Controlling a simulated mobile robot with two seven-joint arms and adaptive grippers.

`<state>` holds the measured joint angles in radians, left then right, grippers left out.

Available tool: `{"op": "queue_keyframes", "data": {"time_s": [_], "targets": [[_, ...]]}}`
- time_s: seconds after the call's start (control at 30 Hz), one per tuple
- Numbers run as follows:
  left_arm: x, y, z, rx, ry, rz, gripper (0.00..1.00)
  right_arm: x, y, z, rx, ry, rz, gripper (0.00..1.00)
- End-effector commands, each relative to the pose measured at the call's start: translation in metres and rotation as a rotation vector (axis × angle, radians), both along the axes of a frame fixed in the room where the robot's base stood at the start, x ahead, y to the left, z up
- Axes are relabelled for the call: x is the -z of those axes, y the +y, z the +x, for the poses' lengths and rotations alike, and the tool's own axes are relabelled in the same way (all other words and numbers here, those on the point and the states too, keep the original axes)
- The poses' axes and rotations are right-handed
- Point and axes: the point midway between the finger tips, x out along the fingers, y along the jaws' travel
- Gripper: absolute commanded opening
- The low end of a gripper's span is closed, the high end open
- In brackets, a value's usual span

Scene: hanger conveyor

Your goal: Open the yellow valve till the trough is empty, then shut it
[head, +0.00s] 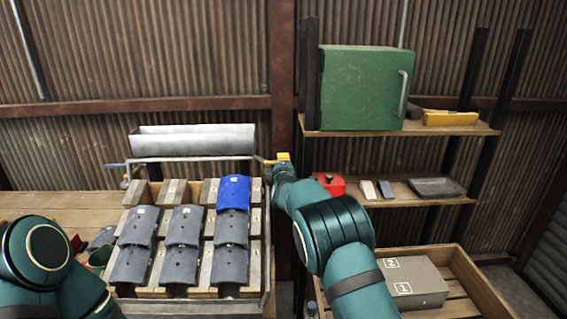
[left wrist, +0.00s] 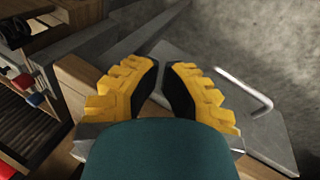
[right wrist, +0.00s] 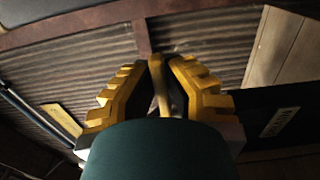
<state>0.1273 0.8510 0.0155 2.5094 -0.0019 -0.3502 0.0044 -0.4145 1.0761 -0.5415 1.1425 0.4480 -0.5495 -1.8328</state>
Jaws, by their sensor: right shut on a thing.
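The grey metal trough (head: 192,143) sits at the back of the rack; its inside is not clear enough to tell what it holds. The yellow valve (head: 268,162) is at the right end of the pipe below the trough. My right gripper (head: 283,158) is at the valve. In the right wrist view its yellow fingers are shut on the thin yellowish valve lever (right wrist: 161,92). My left gripper (left wrist: 161,72) is partly open and empty above a surface; its fingers are outside the head view.
Several grey tiles (head: 182,225) and one blue tile (head: 233,193) lie on the sloped rack in front of the trough. A blue handle (head: 115,166) is at the pipe's left end. Shelves at right hold a green box (head: 360,88) and a red item (head: 328,184).

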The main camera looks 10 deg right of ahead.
Motion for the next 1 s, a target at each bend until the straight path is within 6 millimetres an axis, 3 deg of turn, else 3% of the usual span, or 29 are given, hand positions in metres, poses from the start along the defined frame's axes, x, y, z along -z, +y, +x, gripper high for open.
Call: {"op": "queue_keyframes", "data": {"time_s": [0.1, 0.2, 0.23, 0.67, 1.0], "targets": [[0.000, 0.000, 0.000, 0.000, 0.000, 0.000, 0.00, -0.003, -0.001, 0.000, 0.002, -0.006, 0.000, 0.00], [0.000, 0.000, 0.000, 0.000, 0.000, 0.000, 0.00, -0.003, -0.001, 0.000, 0.002, -0.005, 0.000, 0.39], [0.000, 0.000, 0.000, 0.000, 0.000, 0.000, 0.00, -0.003, -0.001, 0.000, 0.001, -0.005, 0.000, 0.41], [0.000, 0.000, 0.000, 0.000, 0.000, 0.000, 0.00, -0.001, 0.000, -0.005, 0.000, -0.001, 0.000, 0.41], [0.000, 0.000, 0.000, 0.000, 0.000, 0.000, 0.00, -0.001, 0.005, -0.048, 0.000, -0.001, 0.000, 0.41]]}}
